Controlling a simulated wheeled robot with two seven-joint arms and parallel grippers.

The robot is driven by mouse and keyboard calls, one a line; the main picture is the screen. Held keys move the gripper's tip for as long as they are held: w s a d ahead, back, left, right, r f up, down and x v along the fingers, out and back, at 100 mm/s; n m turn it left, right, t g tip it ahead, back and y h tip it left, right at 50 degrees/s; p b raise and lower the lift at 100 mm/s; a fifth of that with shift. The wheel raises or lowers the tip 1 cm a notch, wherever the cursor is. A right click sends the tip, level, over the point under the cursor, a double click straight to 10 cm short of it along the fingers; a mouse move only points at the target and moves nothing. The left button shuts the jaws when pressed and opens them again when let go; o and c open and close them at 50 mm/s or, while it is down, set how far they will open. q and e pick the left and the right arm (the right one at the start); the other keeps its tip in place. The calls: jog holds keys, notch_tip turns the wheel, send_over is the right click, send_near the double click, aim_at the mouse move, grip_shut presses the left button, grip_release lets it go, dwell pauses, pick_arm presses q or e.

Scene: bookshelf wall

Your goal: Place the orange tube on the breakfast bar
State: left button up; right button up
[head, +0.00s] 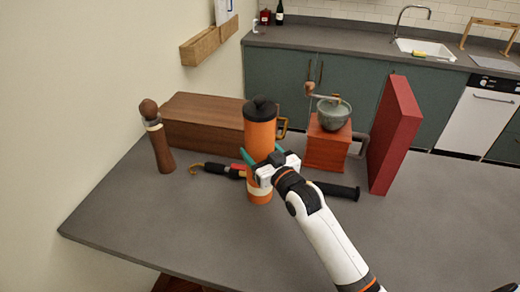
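The orange tube (260,136) is an upright orange cylinder with a black lid and a pale band low down. It is over the middle of the grey breakfast bar (150,225), and its foot appears at or just above the surface; I cannot tell which. My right gripper (262,154) reaches in from the lower right. Its green-tipped fingers lie on either side of the tube at mid-height and look shut on it. The gripper's white body hides part of the tube's lower half. My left gripper is not in view.
Behind the tube are a brown wooden box (195,122) and a long black-handled item (335,190) lying flat. A wooden mill (158,145) stands left. An orange grinder (326,146) and a red panel (394,135) stand right. The front of the bar is clear.

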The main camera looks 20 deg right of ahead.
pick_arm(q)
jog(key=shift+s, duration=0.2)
pick_arm(e)
jog(key=o, duration=1.5)
jog(key=shift+c, duration=0.2)
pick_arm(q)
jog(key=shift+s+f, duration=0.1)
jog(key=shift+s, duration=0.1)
pick_arm(e)
jog(key=shift+r, duration=0.1)
jog(key=shift+s, duration=0.25)
pick_arm(q)
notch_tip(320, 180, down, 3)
jog(key=b, duration=0.2)
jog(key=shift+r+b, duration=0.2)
jog(key=shift+b, duration=0.2)
pick_arm(e)
jog(key=s+d, duration=0.2)
jog(key=s, duration=0.9)
jog(key=shift+s+d, duration=0.15)
